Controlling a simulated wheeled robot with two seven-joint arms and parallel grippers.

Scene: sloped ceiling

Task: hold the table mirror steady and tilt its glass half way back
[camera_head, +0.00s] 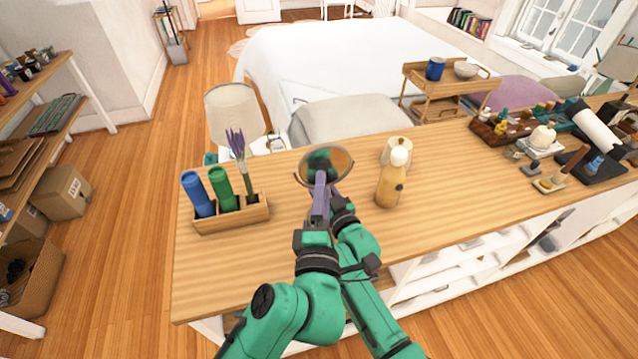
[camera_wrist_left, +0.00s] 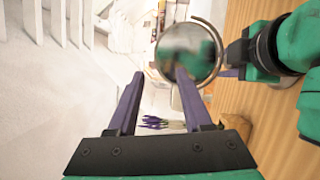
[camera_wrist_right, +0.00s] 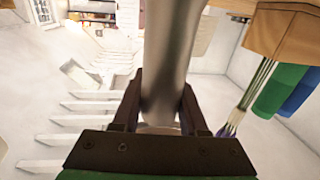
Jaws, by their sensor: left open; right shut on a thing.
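The table mirror is a round glass (camera_head: 335,160) in a thin metal frame near the back edge of the wooden counter. Its glass also shows in the left wrist view (camera_wrist_left: 190,50), leaving a gap to the curved holder. My left gripper (camera_head: 320,183) is open in front of the mirror. In the left wrist view one fingertip of my left gripper (camera_wrist_left: 160,72) overlaps the lower glass edge; contact is unclear. My right gripper (camera_wrist_right: 160,95) is shut on the mirror's grey metal stand (camera_wrist_right: 172,55). The base is mostly hidden by my arms.
A wooden caddy (camera_head: 232,219) with blue and green cylinders and a lavender sprig stands left of the mirror. A tan bottle (camera_head: 390,184) and a cream jar (camera_head: 396,148) stand close on the right. The counter's front left is clear.

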